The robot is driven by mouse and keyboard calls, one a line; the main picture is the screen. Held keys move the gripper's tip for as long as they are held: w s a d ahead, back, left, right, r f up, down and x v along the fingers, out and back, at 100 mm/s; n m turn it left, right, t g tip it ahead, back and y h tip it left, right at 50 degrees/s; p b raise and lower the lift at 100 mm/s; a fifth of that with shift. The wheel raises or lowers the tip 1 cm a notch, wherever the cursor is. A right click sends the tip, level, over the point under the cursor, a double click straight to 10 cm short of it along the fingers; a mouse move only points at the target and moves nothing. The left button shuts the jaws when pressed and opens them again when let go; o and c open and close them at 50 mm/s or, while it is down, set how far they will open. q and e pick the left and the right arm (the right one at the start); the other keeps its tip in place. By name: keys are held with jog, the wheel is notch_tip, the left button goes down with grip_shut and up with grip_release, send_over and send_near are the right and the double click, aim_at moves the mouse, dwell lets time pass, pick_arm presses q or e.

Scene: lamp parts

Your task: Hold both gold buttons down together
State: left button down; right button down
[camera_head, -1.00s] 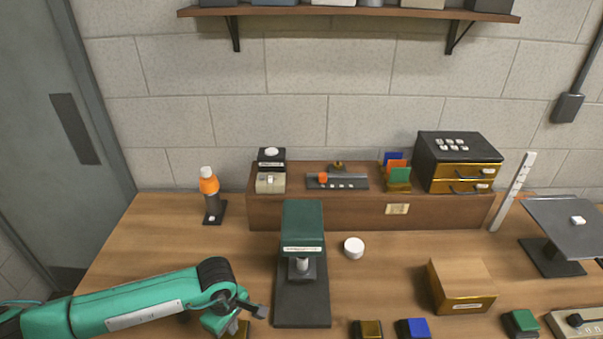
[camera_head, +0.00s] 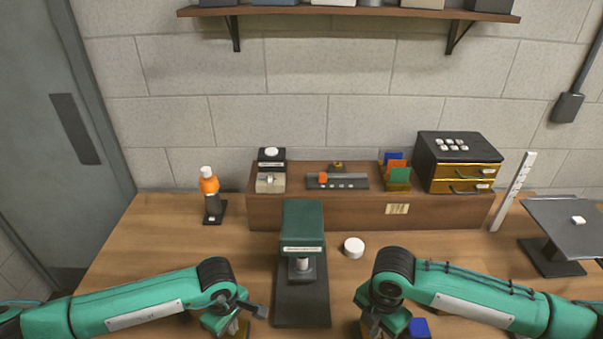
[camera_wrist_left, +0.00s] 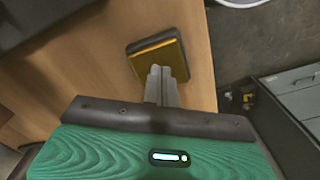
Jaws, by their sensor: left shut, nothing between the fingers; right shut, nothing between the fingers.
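A gold button (camera_wrist_left: 150,62) on a dark square base shows in the left wrist view. My left gripper (camera_wrist_left: 164,72) is shut and empty, with its fingertips over the near part of that button; I cannot tell whether they touch it. In the head view this gold button (camera_head: 243,331) is mostly hidden behind my left gripper (camera_head: 236,325) at the bottom edge. My right gripper (camera_head: 372,326) is at the bottom edge, right of the lamp press. It covers nearly all of the other gold button. Its jaws are shut and empty, though the fingertips are hard to see.
A blue button (camera_head: 419,328) stands just right of my right gripper. A dark green press (camera_head: 302,224) stands between my arms. A white round disc (camera_head: 354,247) lies behind my right arm. A wooden riser (camera_head: 345,213) with small parts runs along the wall.

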jog(key=w+d+r+m, duration=0.1)
jog(key=w+r+m, duration=0.1)
jog(key=w+r, duration=0.15)
jog(key=shift+t, duration=0.4)
jog(key=shift+f, duration=3.35)
jog(key=shift+f, duration=1.6)
jog(key=shift+s+f, duration=0.2)
jog(key=shift+f, duration=0.05)
dwell(0.7)
jog(key=shift+w+r, duration=0.2)
jog(key=shift+r, duration=3.55)
